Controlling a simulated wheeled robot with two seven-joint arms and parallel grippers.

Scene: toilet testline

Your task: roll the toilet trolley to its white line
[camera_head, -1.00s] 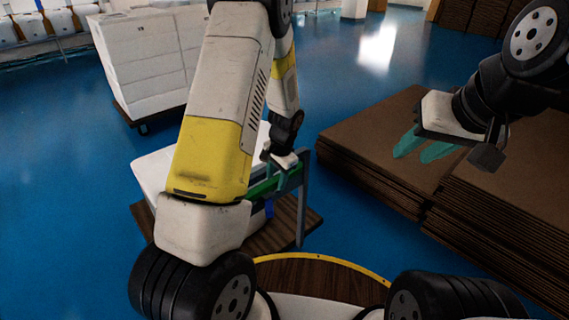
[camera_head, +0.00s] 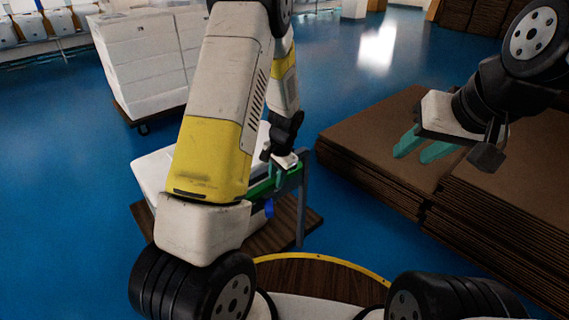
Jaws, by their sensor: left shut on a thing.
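The toilet trolley has a brown wooden deck (camera_head: 285,222) and a grey upright handle frame (camera_head: 302,200) with a green bar (camera_head: 262,187). A white toilet (camera_head: 152,168) sits on the deck, partly hidden behind my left arm. My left gripper (camera_head: 281,176) is shut on the trolley's handle at the green bar. My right gripper (camera_head: 425,148) is off to the right above the cardboard stack, with its two teal fingers apart and nothing between them. No white line shows in view.
Stacks of flat brown cardboard (camera_head: 385,150) stand close to the trolley's right. Another trolley with white boxes (camera_head: 145,60) stands at the back left. Blue floor (camera_head: 70,170) is clear at the left and between the stacks and boxes.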

